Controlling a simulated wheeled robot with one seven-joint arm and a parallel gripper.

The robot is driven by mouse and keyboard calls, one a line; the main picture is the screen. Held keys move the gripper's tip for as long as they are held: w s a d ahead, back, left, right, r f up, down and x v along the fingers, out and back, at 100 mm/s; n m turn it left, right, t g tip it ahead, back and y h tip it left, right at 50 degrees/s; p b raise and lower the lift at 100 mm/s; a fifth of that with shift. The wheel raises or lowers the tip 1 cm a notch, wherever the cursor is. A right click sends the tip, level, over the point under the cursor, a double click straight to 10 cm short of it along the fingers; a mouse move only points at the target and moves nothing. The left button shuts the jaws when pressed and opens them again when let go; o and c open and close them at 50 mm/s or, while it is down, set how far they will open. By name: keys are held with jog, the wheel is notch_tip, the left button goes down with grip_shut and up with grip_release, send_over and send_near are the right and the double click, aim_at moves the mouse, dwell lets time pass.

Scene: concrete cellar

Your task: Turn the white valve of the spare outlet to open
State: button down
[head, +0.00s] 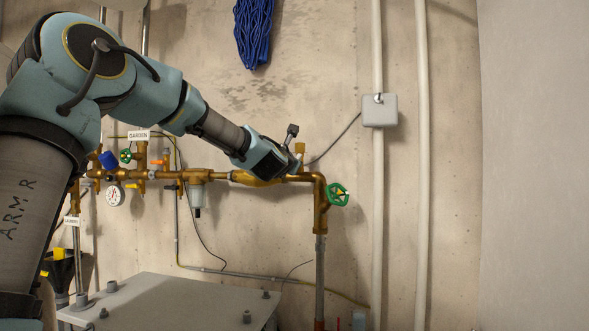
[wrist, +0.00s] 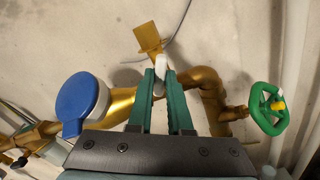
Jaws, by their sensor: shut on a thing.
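The white valve handle (wrist: 160,63) shows in the wrist view as a small pale lever above the brass pipe. My gripper (wrist: 159,80) has its two green fingers closed on either side of this lever. The lower part of the lever is hidden between the fingers. In the head view my gripper (head: 296,172) is at the right part of the brass pipe, just before it bends down. The white handle cannot be made out there behind the gripper.
A green handwheel (head: 338,194) sits right of the bend; it also shows in the wrist view (wrist: 270,107). A blue cap (wrist: 82,105) is left of my fingers. A brass plate (wrist: 149,38) stands just behind the lever. A grey box (head: 379,110) hangs on the wall.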

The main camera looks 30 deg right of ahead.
jog(key=shift+f+n+b, duration=0.2)
jog(key=shift+n+b, duration=0.35)
jog(key=shift+n, duration=0.05)
jog(key=shift+r, duration=0.1)
jog(key=shift+n+b, duration=2.2)
jog(key=shift+b, duration=0.15)
jog(key=c, duration=0.7)
grip_release()
jog(key=shift+r, duration=0.1)
jog(key=shift+s+a, duration=0.1)
